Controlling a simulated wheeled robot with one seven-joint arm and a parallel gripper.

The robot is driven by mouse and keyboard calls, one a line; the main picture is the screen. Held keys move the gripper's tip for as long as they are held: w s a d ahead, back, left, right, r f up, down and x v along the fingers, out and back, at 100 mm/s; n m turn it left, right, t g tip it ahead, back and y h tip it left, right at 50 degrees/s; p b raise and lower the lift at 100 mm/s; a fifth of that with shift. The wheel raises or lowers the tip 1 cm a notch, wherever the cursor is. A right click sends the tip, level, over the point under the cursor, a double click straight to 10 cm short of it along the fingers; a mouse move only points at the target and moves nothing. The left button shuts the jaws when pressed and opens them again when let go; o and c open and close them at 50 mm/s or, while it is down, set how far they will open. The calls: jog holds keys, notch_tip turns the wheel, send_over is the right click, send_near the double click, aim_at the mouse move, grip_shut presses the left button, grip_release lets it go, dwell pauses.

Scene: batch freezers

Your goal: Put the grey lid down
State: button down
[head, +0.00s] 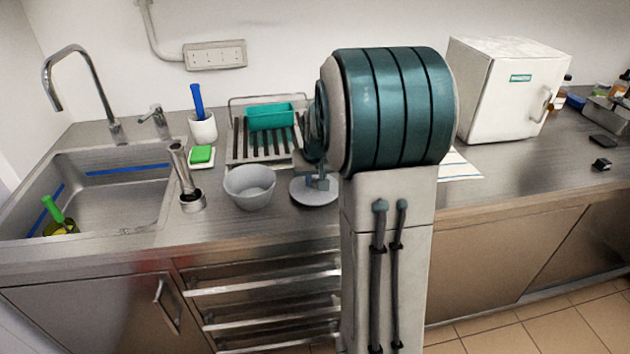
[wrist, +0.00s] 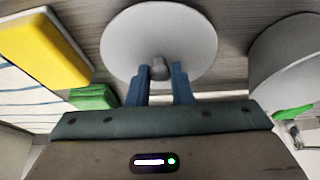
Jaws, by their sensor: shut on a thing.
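In the head view the lid (head: 312,197) shows flat, low over the steel counter just right of the grey bowl (head: 249,188). My gripper (head: 319,184) is above it there, partly hidden by my arm. I cannot tell whether the lid touches the counter. The bowl also shows at the right of the wrist view (wrist: 290,60), apart from the lid.
A dish rack (head: 262,150) with a teal tray (head: 270,116) stands behind. A metal tool (head: 183,172) stands left of the bowl, near the sink (head: 110,190). A yellow block (wrist: 42,48) and a green block (wrist: 93,97) lie near the lid. A white box (head: 510,90) stands right.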

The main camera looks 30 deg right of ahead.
jog(key=shift+f, duration=0.65)
jog(key=c, duration=1.3)
grip_release()
jog(key=shift+f, duration=0.1)
